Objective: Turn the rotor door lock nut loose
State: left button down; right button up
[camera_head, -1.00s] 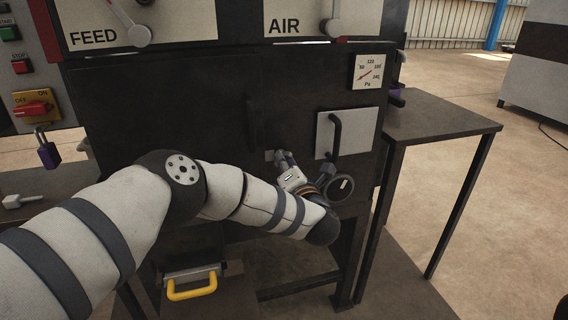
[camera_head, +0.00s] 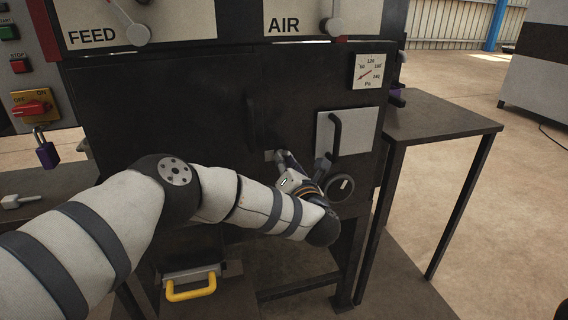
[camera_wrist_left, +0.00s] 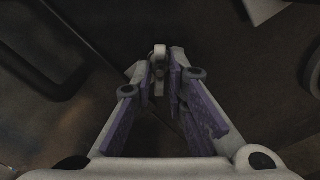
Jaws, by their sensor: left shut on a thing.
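The rotor door lock nut appears in the left wrist view as a small light grey piece (camera_wrist_left: 160,52) between the tips of my left gripper (camera_wrist_left: 162,72). The purple-padded fingers are closed in on it, and its lower part is hidden between them. In the head view my left gripper (camera_head: 284,162) reaches the dark front of the press, beside a small grey plate (camera_head: 269,156). There the nut is too small and covered to make out. My right gripper is not in view.
A black handle on a light door (camera_head: 346,132) and a round dark knob (camera_head: 340,188) are close to the right of my gripper. Another black handle (camera_head: 251,122) is above left. A yellow handle (camera_head: 191,290) is below. A side table (camera_head: 440,118) stands at right.

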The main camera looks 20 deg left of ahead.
pick_arm(q)
jog(key=c, duration=1.7)
grip_release()
jog(key=v, duration=1.2)
